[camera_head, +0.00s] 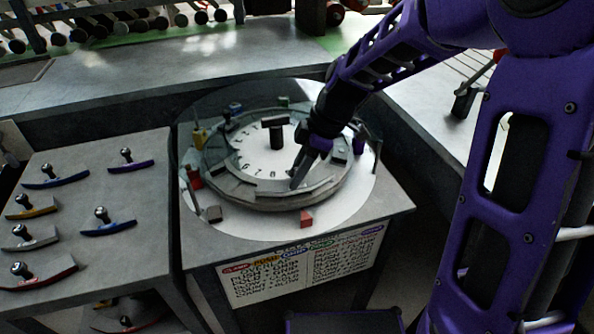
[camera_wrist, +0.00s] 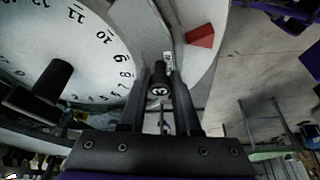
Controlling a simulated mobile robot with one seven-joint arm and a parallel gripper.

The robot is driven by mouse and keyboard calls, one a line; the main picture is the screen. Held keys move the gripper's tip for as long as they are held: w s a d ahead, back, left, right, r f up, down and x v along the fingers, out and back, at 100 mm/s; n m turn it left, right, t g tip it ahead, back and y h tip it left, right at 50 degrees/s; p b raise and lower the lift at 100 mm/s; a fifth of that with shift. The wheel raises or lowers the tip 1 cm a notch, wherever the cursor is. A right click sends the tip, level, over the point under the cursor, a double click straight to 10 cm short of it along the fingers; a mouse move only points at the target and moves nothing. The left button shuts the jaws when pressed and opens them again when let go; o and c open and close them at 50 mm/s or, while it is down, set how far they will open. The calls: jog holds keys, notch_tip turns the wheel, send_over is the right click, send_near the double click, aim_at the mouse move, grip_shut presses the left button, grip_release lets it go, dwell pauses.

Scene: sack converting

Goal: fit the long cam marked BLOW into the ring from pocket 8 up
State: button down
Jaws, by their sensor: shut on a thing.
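My gripper (camera_head: 304,166) is at the near right part of the round dial station. In the wrist view my gripper (camera_wrist: 160,100) is shut on a dark round knob (camera_wrist: 159,89). The cam under the knob is mostly hidden, and I cannot read its marking. The grey ring (camera_head: 262,202) runs around the white numbered dial (camera_head: 262,160). In the wrist view the dial (camera_wrist: 75,45) shows numbers including 8, 9, 10 and 11, with the fingers just outside them. Whether the cam is seated or above the ring I cannot tell.
A side table (camera_head: 75,235) at left bears several knobbed cams, among them a purple one (camera_head: 131,167) and a blue one (camera_head: 108,228). A dark post (camera_head: 275,135) stands at the dial's middle. A red block (camera_head: 306,218) lies at the near edge. A lettered sign (camera_head: 300,268) hangs in front.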

jog(key=shift+f+b, duration=0.4)
jog(key=shift+f, duration=0.1)
jog(key=c, duration=0.5)
grip_release()
jog(key=shift+c, duration=0.2)
jog(key=a+p+v, duration=0.1)
jog(key=p+v, duration=0.3)
jog(key=v, duration=0.8)
jog(key=a+r+p+v, duration=0.1)
jog(key=p+v, duration=0.3)
jog(key=v, duration=0.8)
jog(key=shift+a, duration=0.35)
jog(key=shift+w, duration=0.1)
